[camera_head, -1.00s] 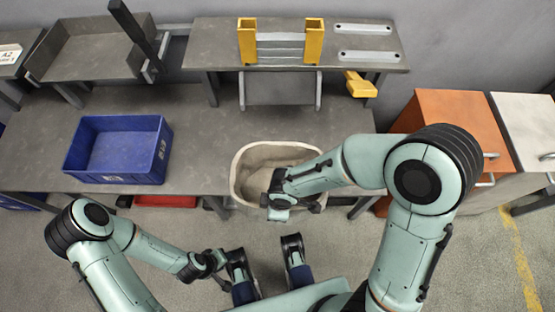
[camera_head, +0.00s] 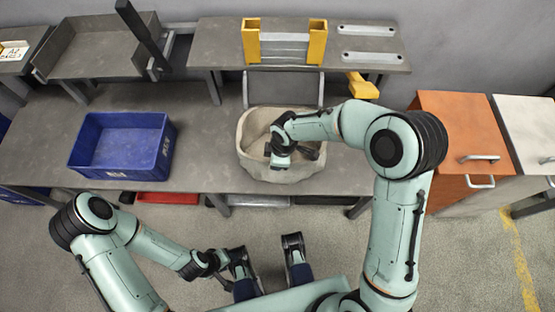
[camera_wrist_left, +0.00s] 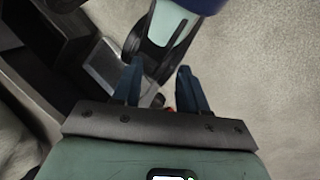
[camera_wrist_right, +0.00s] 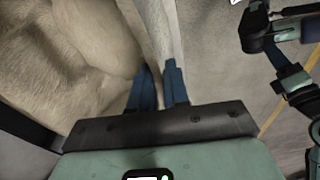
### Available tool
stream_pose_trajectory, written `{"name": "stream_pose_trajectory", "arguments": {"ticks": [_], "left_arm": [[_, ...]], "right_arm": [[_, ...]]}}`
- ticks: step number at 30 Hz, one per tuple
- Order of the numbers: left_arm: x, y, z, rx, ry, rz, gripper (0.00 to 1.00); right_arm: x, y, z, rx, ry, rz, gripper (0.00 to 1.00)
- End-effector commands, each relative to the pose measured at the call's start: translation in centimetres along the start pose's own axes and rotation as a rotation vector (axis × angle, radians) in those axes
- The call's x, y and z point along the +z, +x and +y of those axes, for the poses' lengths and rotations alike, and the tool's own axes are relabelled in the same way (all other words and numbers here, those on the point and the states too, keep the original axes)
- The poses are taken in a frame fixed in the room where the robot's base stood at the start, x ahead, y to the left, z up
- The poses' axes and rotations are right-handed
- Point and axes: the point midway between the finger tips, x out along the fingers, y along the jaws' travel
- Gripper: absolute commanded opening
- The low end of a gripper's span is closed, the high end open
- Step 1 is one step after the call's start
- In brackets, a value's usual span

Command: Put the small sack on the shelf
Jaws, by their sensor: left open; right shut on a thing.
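The small sack (camera_head: 252,150) is beige, open-topped and roughly round. In the head view it is at the bench's front middle, over the bench top; I cannot tell whether it touches the surface. My right gripper (camera_head: 280,162) is shut on its rim. The right wrist view shows the blue fingers (camera_wrist_right: 160,88) pinching the rim, with the sack's wrinkled inside (camera_wrist_right: 65,60) at the left. The shelf (camera_head: 218,45) is a raised grey board behind the sack. My left gripper (camera_wrist_left: 158,90) is open and empty, low in front of the bench.
A blue crate (camera_head: 91,135) stands on the bench (camera_head: 205,130), left of the sack. Yellow brackets (camera_head: 251,42) and flat metal plates (camera_head: 368,57) occupy the shelf's middle and right; its left part is clear. An orange cabinet (camera_head: 455,125) stands at the right.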

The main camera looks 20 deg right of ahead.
Motion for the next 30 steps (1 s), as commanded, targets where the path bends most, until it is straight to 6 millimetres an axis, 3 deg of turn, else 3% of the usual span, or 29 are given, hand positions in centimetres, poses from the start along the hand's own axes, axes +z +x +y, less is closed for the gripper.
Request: {"name": "stream_pose_trajectory", "arguments": {"ticks": [4,9,27,28,30], "left_arm": [[-0.1,0.0,0.0,0.000,0.000,0.003,0.43],[-0.7,0.4,-0.2,-0.001,-0.002,0.019,0.43],[-1.2,0.7,-0.3,-0.001,-0.003,0.032,0.43],[-1.2,0.7,-0.3,-0.001,-0.003,0.032,0.43],[-1.2,0.6,-0.3,-0.001,-0.003,0.032,0.43]], "right_arm": [[-0.2,-0.1,1.3,0.006,-0.001,0.005,0.00],[0.0,1.1,1.0,0.004,-0.003,0.003,0.00],[0.0,1.8,1.0,0.005,-0.002,0.004,0.00],[0.2,1.8,0.9,0.000,-0.001,0.001,0.25],[0.2,1.8,0.9,0.000,-0.001,0.001,0.41]]}}
